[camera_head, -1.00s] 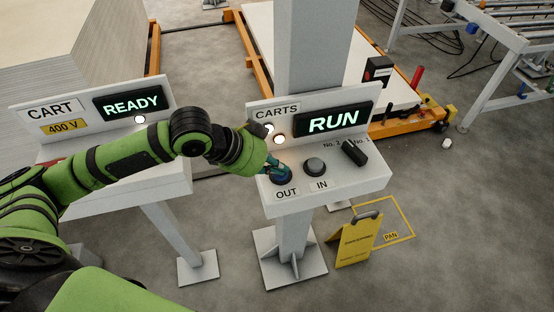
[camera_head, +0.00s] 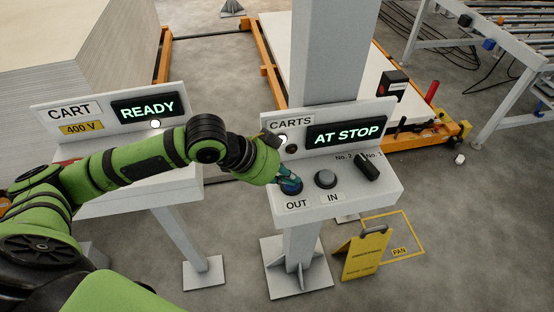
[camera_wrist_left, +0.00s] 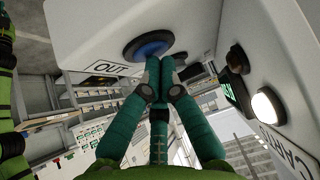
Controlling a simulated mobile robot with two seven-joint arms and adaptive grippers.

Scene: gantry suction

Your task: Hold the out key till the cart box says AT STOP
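The cart box (camera_head: 387,110), labelled CARTS, stands on a grey post, and its display (camera_head: 346,133) reads AT STOP in the head view. The OUT key (camera_head: 291,187) is a round button in a dark ring on the sloped panel, above the OUT label. It shows blue in the left wrist view (camera_wrist_left: 152,44). My left gripper (camera_head: 284,179) is at the key, fingers together and empty. In the left wrist view its fingertips (camera_wrist_left: 158,68) are at the key's edge; whether they press it I cannot tell. My right gripper is not in view.
The grey IN key (camera_head: 326,179) and a black selector (camera_head: 367,168) sit right of OUT. The other CART box's display (camera_head: 143,108) reads READY. A yellow floor sign (camera_head: 363,255) stands below. An orange-framed cart (camera_head: 427,133) is behind.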

